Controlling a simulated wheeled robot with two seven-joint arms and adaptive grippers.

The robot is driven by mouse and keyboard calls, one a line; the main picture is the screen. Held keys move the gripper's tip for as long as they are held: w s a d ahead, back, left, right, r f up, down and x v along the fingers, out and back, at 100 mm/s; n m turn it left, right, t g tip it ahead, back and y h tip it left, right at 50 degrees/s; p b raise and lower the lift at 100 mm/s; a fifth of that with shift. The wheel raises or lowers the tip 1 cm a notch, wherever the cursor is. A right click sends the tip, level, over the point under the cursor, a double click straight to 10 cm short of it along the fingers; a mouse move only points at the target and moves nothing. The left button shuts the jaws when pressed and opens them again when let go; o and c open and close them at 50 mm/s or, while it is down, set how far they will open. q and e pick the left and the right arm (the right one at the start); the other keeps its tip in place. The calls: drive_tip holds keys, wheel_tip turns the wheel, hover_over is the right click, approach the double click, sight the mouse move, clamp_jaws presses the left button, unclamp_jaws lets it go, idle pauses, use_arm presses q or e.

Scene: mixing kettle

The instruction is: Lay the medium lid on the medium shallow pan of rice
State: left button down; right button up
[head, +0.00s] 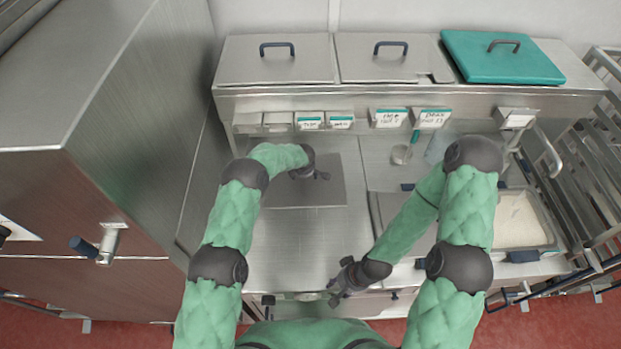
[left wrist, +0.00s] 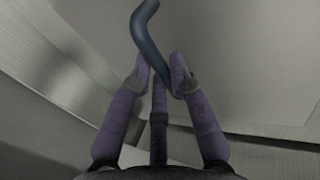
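The medium lid (head: 305,197), a flat grey metal sheet, lies at the back left of the steel counter. My left gripper (head: 318,175) is over it. In the left wrist view, the left gripper's fingers (left wrist: 160,75) are closed around the lid's dark blue bent handle (left wrist: 147,30), and the lid (left wrist: 235,60) lies beneath. The shallow pan of rice (head: 554,240) is at the right end of the counter, filled with pale rice, partly hidden by my right arm. My right gripper (head: 336,290) is empty above the counter's front edge, its fingers apart.
Another metal surface (head: 380,212) lies partly under my right arm. Lidded bins (head: 275,62) line the back, with a green lid (head: 500,58) at right. A tall steel cabinet (head: 130,120) blocks the left. The front-left counter is clear.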

sight(304, 181)
use_arm(q)
drive_tip(key=shift+r, duration=0.1)
drive_tip(key=shift+r+p, duration=1.55)
drive_tip(key=shift+r, duration=0.95)
drive_tip(key=shift+f, duration=0.2)
wheel_tip(304, 181, down, 5)
drive_tip(key=b, duration=0.3)
drive_tip(key=shift+r, duration=0.15)
drive_tip(key=shift+p+v, duration=0.85)
drive_tip(key=shift+p, duration=0.05)
drive_tip(key=shift+s+r+p, duration=0.25)
drive_tip(key=shift+r+p, duration=0.4)
drive_tip(key=shift+f, duration=0.1)
